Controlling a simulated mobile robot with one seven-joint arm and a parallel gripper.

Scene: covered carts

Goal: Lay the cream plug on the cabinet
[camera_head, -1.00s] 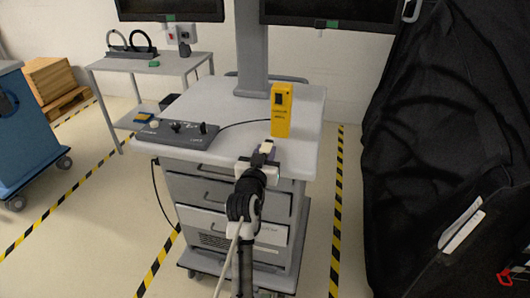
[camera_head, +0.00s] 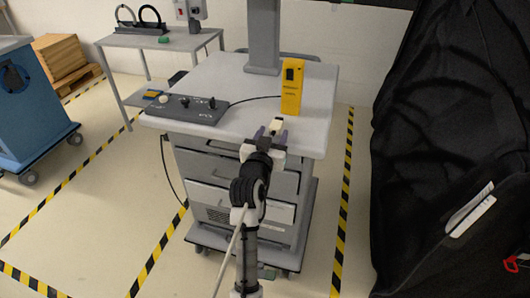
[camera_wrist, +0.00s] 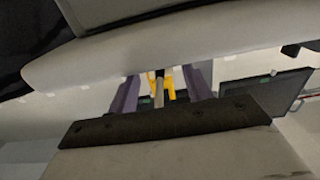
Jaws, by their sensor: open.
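The cream plug (camera_head: 276,125) is a small pale piece at the front right of the cabinet's light grey top (camera_head: 235,105), in front of the yellow box. My gripper (camera_head: 271,132) is at the front edge of that top, with its two purple-grey fingers open on either side of the plug. The plug looks to be resting on the top, but contact cannot be told for sure. In the wrist view my gripper (camera_wrist: 160,95) shows its two fingers apart, with a narrow pale and dark piece between them that I cannot identify surely.
The yellow box (camera_head: 292,87) stands just behind the plug, and it also shows in the wrist view (camera_wrist: 169,87). A dark control panel (camera_head: 187,108) with knobs lies at the left of the top. A black-draped cart (camera_head: 440,130) stands to the right. A side table (camera_head: 165,41) is behind left.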

